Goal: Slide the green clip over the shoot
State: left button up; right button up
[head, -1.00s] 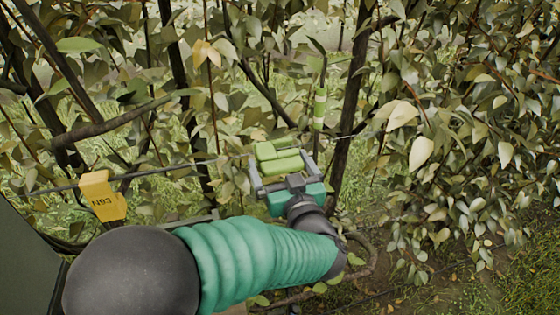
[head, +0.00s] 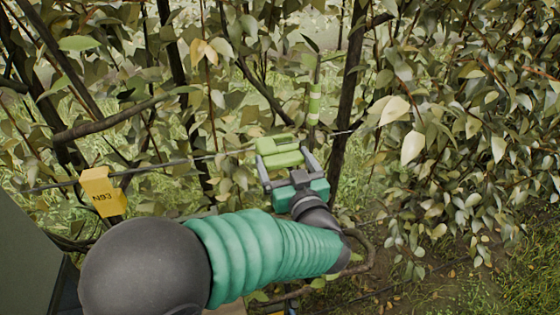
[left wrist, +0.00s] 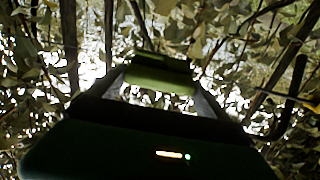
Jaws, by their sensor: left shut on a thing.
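My left gripper (head: 284,163) is shut on the green clip (head: 278,149), a light green block held across its two fingers. The clip also shows in the left wrist view (left wrist: 158,78), between the fingers and dimly lit. The shoot (head: 314,103) stands upright just behind and to the right of the clip, with green and pale bands and a dark leaf at its top. The clip and shoot look apart in the head view; their gap in depth is hard to tell. The shoot's lower part is hidden behind the gripper. My right gripper is not in view.
A dark trunk (head: 350,95) rises close to the right of the shoot. A thin wire (head: 215,156) runs across behind the gripper. Dense leaves (head: 470,130) fill the right side.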

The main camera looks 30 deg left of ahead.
pick_arm(q)
jog(key=w+d, duration=0.2)
jog(key=w+d+p, duration=0.1)
jog(key=w+d, duration=0.1)
jog(key=w, duration=0.1)
jog(key=shift+w+d+r, duration=0.1)
jog(key=shift+w+d, duration=0.05)
jog(key=shift+d, duration=0.1)
jog(key=shift+a, duration=0.2)
jog(key=o, duration=1.6)
jog(key=shift+o, duration=1.2)
jog(key=b+v, duration=0.5)
jog(key=v, duration=1.1)
jog(key=shift+d+f, duration=0.25)
jog(key=shift+d, duration=0.1)
jog(key=shift+w+a, duration=0.1)
